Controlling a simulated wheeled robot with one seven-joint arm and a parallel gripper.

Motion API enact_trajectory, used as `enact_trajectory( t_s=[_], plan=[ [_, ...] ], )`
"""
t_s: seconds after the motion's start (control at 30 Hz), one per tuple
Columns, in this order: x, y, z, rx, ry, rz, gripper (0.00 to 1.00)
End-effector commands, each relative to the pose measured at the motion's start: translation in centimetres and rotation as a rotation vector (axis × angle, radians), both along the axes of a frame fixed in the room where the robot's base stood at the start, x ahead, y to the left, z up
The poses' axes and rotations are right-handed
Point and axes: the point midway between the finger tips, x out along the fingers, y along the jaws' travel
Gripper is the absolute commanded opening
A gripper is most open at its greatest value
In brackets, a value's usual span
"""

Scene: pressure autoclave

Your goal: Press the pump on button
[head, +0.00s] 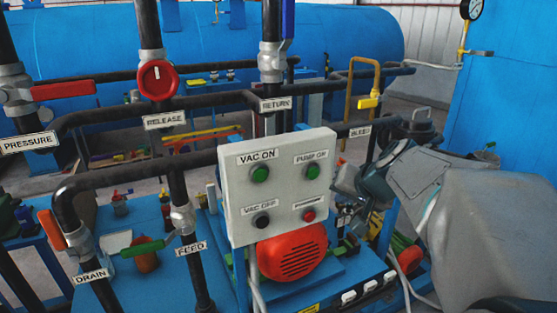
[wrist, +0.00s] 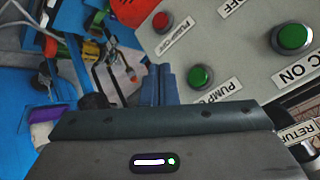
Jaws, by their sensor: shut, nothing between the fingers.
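The green pump on button (head: 313,171) sits at the upper right of a white control panel (head: 236,205), under a label reading PUMP ON. It also shows in the wrist view (wrist: 200,77), just right of my fingertips. My gripper (wrist: 158,72) is shut and empty, its two blue-grey fingers together. In the head view my arm comes in from the right, and its gripper end is beside the panel's right edge. The fingertips appear apart from the button; their exact distance from the panel is unclear.
The panel also carries the green vac on button (head: 260,173), the black vac off button (head: 262,221) and a red button (head: 309,215). Black pipes with valves run left of and behind the panel. A red motor (head: 291,255) sits below it.

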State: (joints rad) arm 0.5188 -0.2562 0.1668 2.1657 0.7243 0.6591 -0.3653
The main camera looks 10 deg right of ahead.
Motion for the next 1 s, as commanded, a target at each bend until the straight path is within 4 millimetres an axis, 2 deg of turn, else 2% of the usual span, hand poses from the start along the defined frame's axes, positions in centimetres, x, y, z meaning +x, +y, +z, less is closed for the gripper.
enact_trajectory(
  t_s=[0.5,0.7,1.0],
  plan=[
    [6.4,2.1,0.1,0.002,0.002,0.001,0.0],
    [7.5,2.5,0.1,0.001,0.0,0.001,0.0],
    [7.7,2.5,0.0,0.001,0.0,0.001,0.0]
  ],
)
